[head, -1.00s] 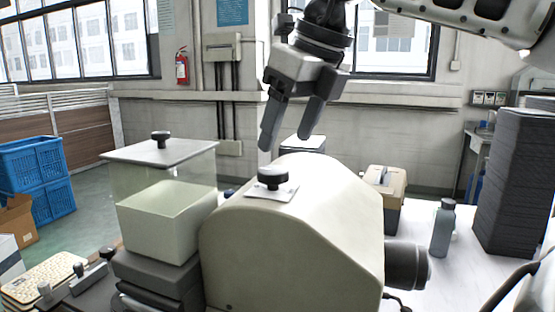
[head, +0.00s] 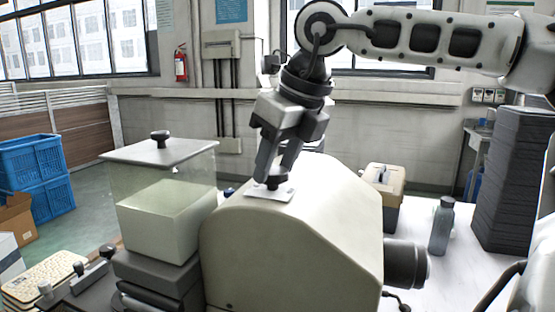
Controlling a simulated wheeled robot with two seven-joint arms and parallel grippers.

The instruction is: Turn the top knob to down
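The top knob (head: 272,184) is a small black knob on a white plate (head: 279,193), set on the top of a rounded beige machine housing (head: 300,240). My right gripper (head: 276,174) comes down from above, and its two dark fingers are at the knob, one on its left and one on its right or behind it. The fingers are parted and partly cover the knob. Whether they touch it cannot be told. The knob's pointing direction is hidden. My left gripper is not in view.
A clear box with a black lid knob (head: 160,137) stands left of the housing. A grey bottle (head: 441,226) and a dark stack (head: 503,180) are at the right. A beige case (head: 383,196) stands behind. Blue crates (head: 40,178) are far left.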

